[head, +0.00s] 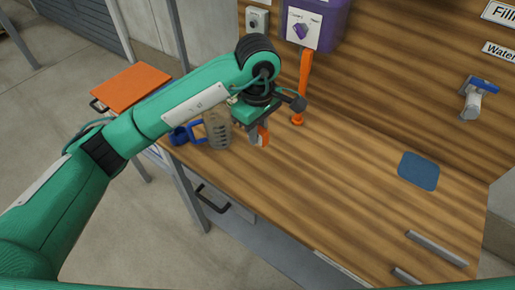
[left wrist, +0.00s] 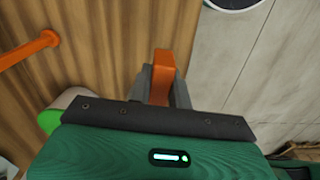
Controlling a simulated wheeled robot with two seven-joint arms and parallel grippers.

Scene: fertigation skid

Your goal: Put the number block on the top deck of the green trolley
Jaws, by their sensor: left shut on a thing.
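My left gripper (head: 258,136) is above the wooden bench, near its back left part. It is shut on a small orange block (head: 263,136), which has a pale patch in the head view; I cannot read a number on it. In the left wrist view the orange block (left wrist: 162,72) stands between the two grey fingers (left wrist: 162,92). A green trolley cannot be made out for certain in either view. My right gripper is not in view.
A measuring jug (head: 217,130) and a blue-framed item (head: 184,134) stand left of the gripper. A blue pad (head: 418,171) and a grey bar (head: 437,248) lie right; the bench's middle is clear. An orange-topped unit (head: 130,87) stands left.

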